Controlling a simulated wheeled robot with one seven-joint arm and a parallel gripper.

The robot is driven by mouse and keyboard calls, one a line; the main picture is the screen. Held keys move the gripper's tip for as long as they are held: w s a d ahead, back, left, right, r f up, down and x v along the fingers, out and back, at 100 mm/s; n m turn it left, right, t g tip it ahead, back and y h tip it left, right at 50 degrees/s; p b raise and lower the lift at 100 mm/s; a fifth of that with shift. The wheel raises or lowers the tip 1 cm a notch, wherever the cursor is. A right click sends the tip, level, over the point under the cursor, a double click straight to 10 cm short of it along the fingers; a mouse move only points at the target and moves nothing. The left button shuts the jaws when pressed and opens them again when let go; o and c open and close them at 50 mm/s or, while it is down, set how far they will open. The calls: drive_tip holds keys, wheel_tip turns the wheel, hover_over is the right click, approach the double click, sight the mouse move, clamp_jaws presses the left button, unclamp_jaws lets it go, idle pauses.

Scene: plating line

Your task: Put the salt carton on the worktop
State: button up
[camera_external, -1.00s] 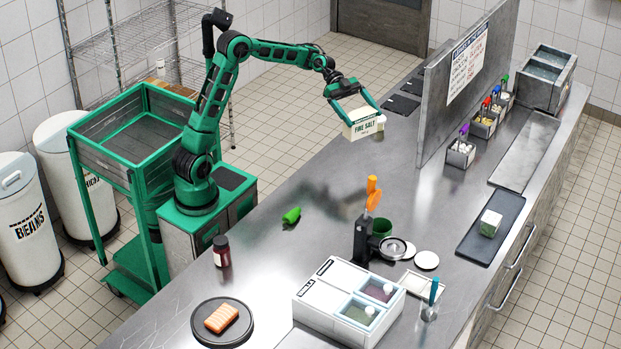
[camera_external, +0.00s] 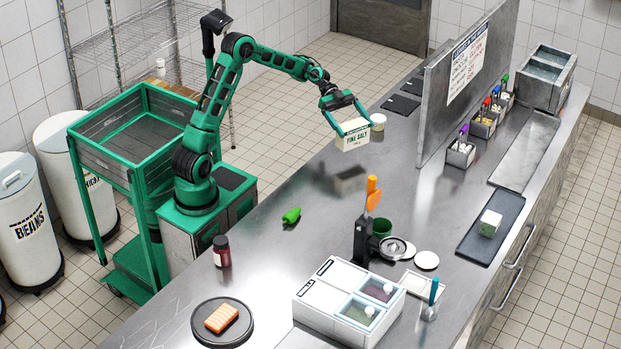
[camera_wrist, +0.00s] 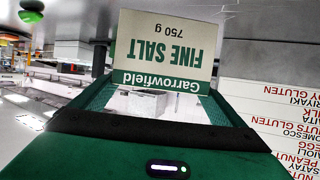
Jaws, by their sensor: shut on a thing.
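The salt carton (camera_external: 353,136) is a cream box with a green band and the words "FINE SALT". My gripper (camera_external: 348,117) is shut on it and holds it upright above the worktop (camera_external: 270,262). Its dark reflection shows on the steel below, apart from the carton. In the wrist view the carton (camera_wrist: 165,50) fills the upper middle, upside down in the picture, between the green fingers of my gripper (camera_wrist: 160,100).
A white-lidded jar (camera_external: 378,122) stands just behind the carton. An upright steel panel (camera_external: 436,110) is to the right. Bare steel lies below the carton.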

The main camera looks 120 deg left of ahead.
sight(357, 146)
drive_tip(key=shift+f, duration=3.3)
drive_tip(key=shift+f, duration=0.1)
drive_tip(key=o, duration=1.4)
drive_tip(key=v, duration=0.7)
drive_tip(key=shift+s+a, duration=0.1)
drive_tip(key=shift+s, duration=0.1)
